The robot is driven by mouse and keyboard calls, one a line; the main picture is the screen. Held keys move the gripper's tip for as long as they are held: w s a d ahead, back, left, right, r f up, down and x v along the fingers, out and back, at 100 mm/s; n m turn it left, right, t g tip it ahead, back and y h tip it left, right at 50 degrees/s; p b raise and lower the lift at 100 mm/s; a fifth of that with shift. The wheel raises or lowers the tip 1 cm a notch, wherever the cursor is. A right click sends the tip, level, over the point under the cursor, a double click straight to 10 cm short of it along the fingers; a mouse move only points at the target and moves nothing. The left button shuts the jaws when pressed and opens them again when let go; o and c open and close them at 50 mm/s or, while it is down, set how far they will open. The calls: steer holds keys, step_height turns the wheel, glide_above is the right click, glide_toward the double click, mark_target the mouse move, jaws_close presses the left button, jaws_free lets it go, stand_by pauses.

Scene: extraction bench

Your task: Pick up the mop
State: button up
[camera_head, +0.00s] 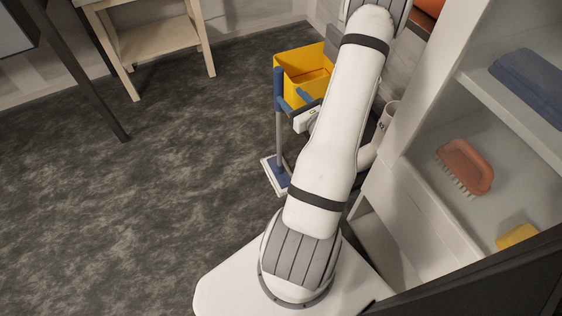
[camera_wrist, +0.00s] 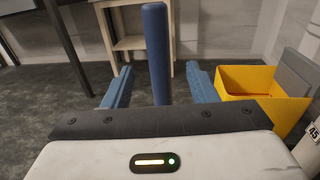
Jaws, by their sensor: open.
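The mop stands upright on the floor in the head view, with a blue grip (camera_head: 278,84), a grey pole and a flat blue-and-white head (camera_head: 275,176). My gripper (camera_head: 295,101) is beside the upper part of the mop, its blue fingers pointing towards it. In the wrist view the mop's blue handle (camera_wrist: 155,45) rises between the two open fingers of my gripper (camera_wrist: 158,72), with a gap on each side. The jaws are open and hold nothing. The lower part of the mop is hidden in the wrist view.
A yellow bucket (camera_head: 303,72) stands just behind the mop, and it is on the right in the wrist view (camera_wrist: 265,88). White shelves (camera_head: 425,190) with a pink brush (camera_head: 466,164) are at right. A wooden stand (camera_head: 155,40) is at the back. The left floor is clear.

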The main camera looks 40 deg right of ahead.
mark_target(281, 89)
steer(key=w+b, duration=0.2)
steer(key=w, duration=0.4)
steer(key=shift+w+d+f, duration=0.1)
steer(key=shift+w+d, duration=0.05)
steer(key=shift+w, duration=0.2)
steer(key=shift+w+d, duration=0.1)
steer(key=shift+w, duration=0.2)
jaws_close()
steer(key=shift+r, duration=0.2)
